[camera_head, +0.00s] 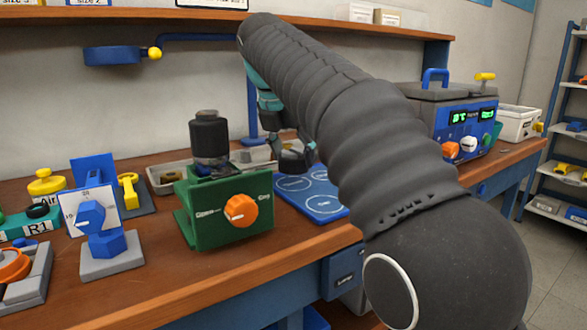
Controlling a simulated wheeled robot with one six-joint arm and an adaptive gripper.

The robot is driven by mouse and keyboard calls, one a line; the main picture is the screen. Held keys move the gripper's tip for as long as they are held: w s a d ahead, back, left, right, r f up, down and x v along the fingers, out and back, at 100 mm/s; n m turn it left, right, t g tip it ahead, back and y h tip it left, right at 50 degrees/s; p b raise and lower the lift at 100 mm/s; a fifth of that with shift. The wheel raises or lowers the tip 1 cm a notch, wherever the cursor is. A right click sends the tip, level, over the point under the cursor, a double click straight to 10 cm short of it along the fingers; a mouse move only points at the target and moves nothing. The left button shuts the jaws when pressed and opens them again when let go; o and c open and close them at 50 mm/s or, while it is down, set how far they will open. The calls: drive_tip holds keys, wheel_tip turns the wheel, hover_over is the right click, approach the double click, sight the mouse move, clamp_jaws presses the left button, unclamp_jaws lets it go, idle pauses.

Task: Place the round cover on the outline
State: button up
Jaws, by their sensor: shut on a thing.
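My gripper (291,158) is at the far end of my arm, low over the back left part of a blue mat (334,211). It is shut on a small dark piece that seems to be the round cover; the fingers hide most of it, and its shape is hard to make out. The blue mat lies flat on the bench and carries several pale round outlines (322,202). The gripper and arm cover part of the mat's back and right side. I cannot tell whether the held piece touches the mat.
A green block with an orange knob (241,210) and a black-topped cylinder (209,135) stand left of the mat. A grey tray (165,180) lies behind. A blue gauge stand (98,215) is further left. A blue-fronted instrument (464,125) stands at right. A shelf (330,22) runs above.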

sight(290, 157)
drive_tip(key=shift+f+b, duration=0.3)
drive_tip(key=shift+f, duration=1.15)
drive_tip(key=shift+f, duration=0.1)
drive_tip(key=o, duration=1.1)
drive_tip(key=p+v, duration=0.2)
drive_tip(key=v, duration=1)
drive_tip(key=shift+d, duration=0.1)
